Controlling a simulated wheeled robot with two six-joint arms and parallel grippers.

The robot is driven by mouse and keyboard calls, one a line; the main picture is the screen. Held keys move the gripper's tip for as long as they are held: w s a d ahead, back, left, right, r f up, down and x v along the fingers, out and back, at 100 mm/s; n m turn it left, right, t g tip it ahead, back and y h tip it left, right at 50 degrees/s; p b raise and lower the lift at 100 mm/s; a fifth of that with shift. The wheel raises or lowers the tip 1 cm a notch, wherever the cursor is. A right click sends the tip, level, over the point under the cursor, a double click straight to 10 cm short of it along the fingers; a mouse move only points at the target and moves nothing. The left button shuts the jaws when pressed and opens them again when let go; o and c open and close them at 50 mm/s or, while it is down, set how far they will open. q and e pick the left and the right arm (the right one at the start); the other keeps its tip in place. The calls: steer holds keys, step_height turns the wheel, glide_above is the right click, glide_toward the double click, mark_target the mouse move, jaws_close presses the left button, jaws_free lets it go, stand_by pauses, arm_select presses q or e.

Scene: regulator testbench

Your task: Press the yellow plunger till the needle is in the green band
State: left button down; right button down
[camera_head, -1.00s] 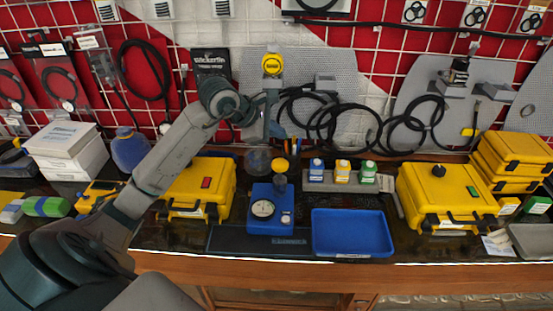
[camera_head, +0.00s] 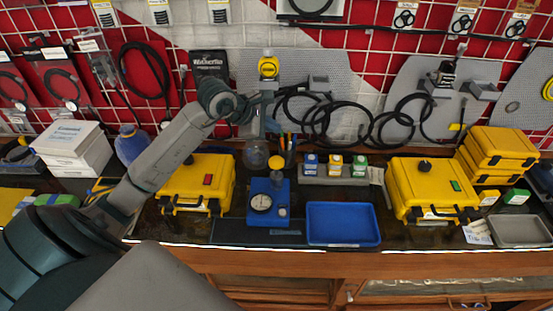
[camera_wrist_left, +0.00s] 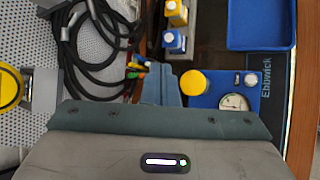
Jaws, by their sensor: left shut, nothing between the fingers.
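The yellow plunger (camera_head: 276,162) stands upright on the blue regulator block (camera_head: 281,191) in the middle of the bench. A round white gauge (camera_head: 261,202) sits on the block's front left; its needle and green band are too small to read. My left gripper (camera_head: 262,136) points down, shut and empty, above and slightly behind the plunger, apart from it. The left wrist view shows the plunger's round yellow top (camera_wrist_left: 194,83) beside the closed fingers (camera_wrist_left: 164,72), with part of the gauge (camera_wrist_left: 233,102) beyond. My right gripper is not in view.
A blue tray (camera_head: 343,239) lies right of the block. Small bottles (camera_head: 335,164) stand in a grey rack behind it. Yellow cases (camera_head: 202,178) flank the area.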

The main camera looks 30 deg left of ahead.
arm_select(q)
steer(key=b, duration=0.4)
glide_above(273, 161)
step_height(273, 161, down, 8)
steer(key=shift+r, duration=0.1)
steer(key=shift+f+b, duration=0.5)
steer(key=shift+b, duration=0.15)
steer(key=shift+r, duration=0.1)
stand_by(1.2)
steer(key=shift+f+b, duration=0.45)
steer(key=shift+b, duration=0.3)
